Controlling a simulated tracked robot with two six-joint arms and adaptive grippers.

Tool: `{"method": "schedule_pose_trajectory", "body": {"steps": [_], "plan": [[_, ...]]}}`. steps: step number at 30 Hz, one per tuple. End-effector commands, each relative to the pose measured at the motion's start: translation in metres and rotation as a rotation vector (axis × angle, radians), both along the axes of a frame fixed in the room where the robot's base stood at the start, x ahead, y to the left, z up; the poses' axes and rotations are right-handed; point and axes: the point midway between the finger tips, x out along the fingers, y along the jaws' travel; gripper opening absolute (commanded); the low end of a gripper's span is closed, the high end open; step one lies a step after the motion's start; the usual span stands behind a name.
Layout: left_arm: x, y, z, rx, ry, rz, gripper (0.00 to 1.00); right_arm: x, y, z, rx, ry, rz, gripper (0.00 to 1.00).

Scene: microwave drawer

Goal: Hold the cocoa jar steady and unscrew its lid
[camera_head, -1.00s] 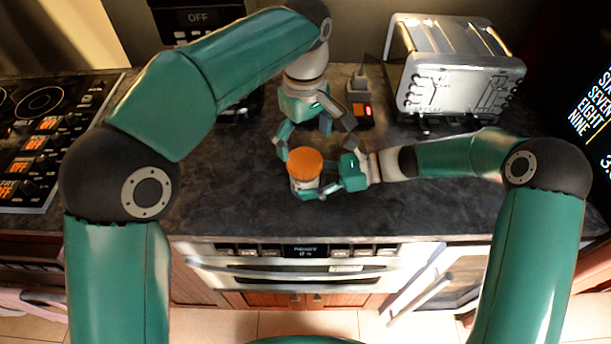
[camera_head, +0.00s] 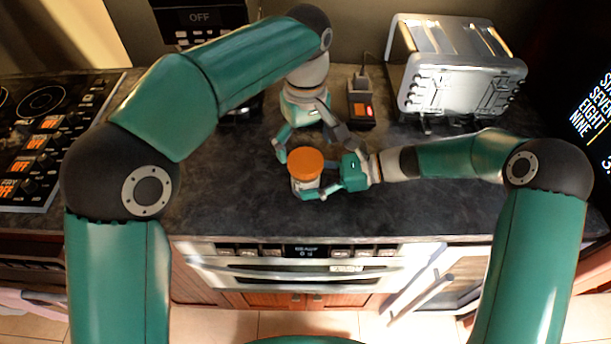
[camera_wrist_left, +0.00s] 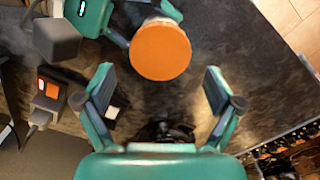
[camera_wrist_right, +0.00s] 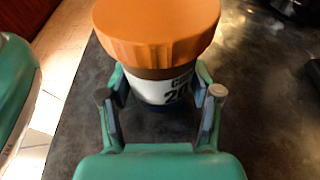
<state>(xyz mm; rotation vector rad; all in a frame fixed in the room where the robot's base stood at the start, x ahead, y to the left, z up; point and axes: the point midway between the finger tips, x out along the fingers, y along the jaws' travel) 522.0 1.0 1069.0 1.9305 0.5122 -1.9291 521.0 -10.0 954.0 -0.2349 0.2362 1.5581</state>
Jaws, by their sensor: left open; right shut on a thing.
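The cocoa jar (camera_head: 305,187) stands upright on the dark counter, with its ribbed orange lid (camera_head: 306,162) on top. In the right wrist view the jar's white label (camera_wrist_right: 165,88) shows below the lid (camera_wrist_right: 157,30). My right gripper (camera_wrist_right: 160,95) is shut on the jar's body from the right, below the lid. My left gripper (camera_head: 312,143) is open just behind the jar. In the left wrist view the lid (camera_wrist_left: 160,51) lies just beyond the spread fingertips of my left gripper (camera_wrist_left: 158,74), roughly centred between them and apart from both.
A silver toaster (camera_head: 456,75) stands at the back right. A small dark device with an orange-red display (camera_head: 362,108) sits behind the jar. A cooktop (camera_head: 45,130) lies at the left.

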Motion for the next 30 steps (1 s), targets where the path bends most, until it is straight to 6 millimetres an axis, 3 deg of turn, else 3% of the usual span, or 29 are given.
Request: {"method": "schedule_pose_trajectory", "body": {"steps": [9, 21, 30], "plan": [[-0.001, 0.0, -0.033, 0.001, 0.003, 0.0, 0.93, 0.0, 0.0, 0.0, 0.0, 0.0, 0.0, 0.01], [0.0, 0.0, -0.039, 0.0, 0.001, 0.0, 0.93, 0.0, 0.0, 0.0, 0.0, 0.0, 0.0, 0.01], [0.0, 0.0, -0.039, 0.0, 0.001, 0.0, 0.45, 0.0, 0.0, 0.0, 0.0, 0.0, 0.0, 0.01]]}}
